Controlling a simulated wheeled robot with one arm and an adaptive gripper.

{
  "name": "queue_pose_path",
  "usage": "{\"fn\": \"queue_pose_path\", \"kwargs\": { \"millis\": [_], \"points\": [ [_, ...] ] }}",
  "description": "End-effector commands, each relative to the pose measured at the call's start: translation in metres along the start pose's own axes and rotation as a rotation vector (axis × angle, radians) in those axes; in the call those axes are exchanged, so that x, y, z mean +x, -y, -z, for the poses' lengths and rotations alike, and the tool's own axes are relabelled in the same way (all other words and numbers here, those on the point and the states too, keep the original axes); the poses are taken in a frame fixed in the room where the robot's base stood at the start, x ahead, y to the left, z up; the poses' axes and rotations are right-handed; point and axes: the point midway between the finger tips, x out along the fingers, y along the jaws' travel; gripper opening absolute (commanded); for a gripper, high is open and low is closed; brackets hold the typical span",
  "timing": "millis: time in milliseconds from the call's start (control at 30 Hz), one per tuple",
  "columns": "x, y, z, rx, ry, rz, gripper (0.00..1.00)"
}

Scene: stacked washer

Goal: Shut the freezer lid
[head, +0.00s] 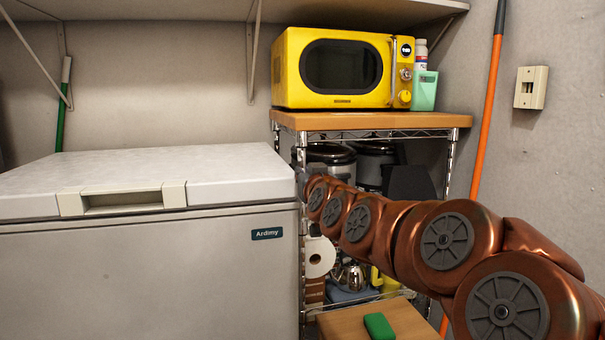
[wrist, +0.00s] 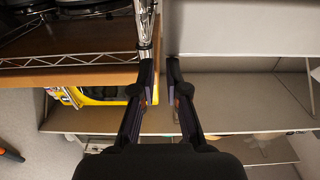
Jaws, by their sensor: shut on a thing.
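The chest freezer (head: 150,275) stands at the left in the head view. Its pale lid (head: 235,170) lies flat on the body, with only a thin dark line between them. The recessed handle (head: 125,200) is at the lid's front. My arm reaches to the lid's right end, and most of my gripper is hidden in that view. In the wrist view my gripper (wrist: 159,70) has its two black fingers beside the pale lid (wrist: 240,28), next to a chrome rack post (wrist: 146,28). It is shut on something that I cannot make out.
A wire rack with a wooden top (head: 375,121) stands close to the freezer's right side and carries a yellow microwave (head: 342,68). A wall shelf (head: 350,10) runs above. A green item (head: 379,326) lies on a low wooden surface. An orange pole (head: 487,110) leans at the right.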

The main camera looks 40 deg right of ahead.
Motion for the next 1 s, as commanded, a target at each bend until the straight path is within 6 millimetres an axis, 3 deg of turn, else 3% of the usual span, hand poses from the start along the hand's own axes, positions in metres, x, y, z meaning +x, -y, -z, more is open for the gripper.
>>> {"fn": "queue_pose_path", "kwargs": {
  "millis": [33, 267, 367, 700, 1000],
  "points": [
    [0.003, 0.012, -0.043, 0.006, 0.085, 0.032, 0.0],
    [0.005, 0.011, -0.04, 0.008, 0.088, 0.033, 0.0],
    [0.006, 0.01, -0.026, 0.008, 0.083, 0.032, 0.0],
    [0.003, 0.007, 0.054, -0.002, 0.029, 0.012, 0.0],
    [0.0, 0.004, 0.094, -0.002, 0.005, 0.004, 0.0]
  ]
}}
